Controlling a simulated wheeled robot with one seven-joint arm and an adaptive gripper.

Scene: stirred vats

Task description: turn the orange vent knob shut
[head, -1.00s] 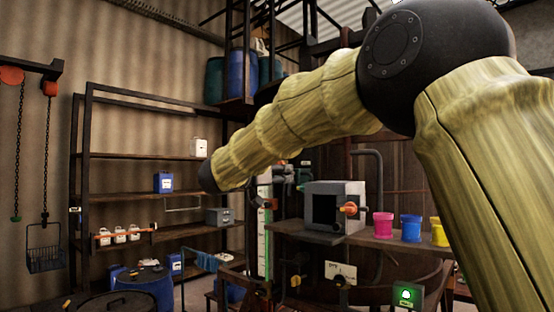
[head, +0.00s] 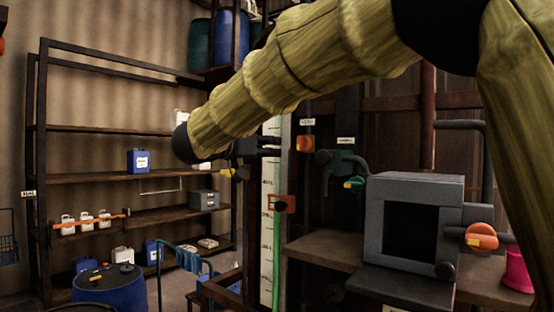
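Several orange fittings are in the head view, and I cannot tell surely which is the vent knob. An orange knob (head: 305,144) sits under a small white label on a dark post; the label is too small to read. A larger orange knob (head: 481,238) with a yellow mark is on the pipe at the right side of the grey box. My gripper (head: 268,146) appears as a small dark shape beyond my forearm, just left of the labelled orange knob in the picture. Its finger opening is unclear, and I see no contact with a knob.
The grey open-fronted box (head: 415,188) stands on a brown bench (head: 327,246) beside a pink cup (head: 518,272). A green-handled valve (head: 345,165) is behind it. An orange bracket (head: 284,204) is on the white gauge (head: 269,225). Shelves (head: 105,178) and a blue drum (head: 110,290) are left.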

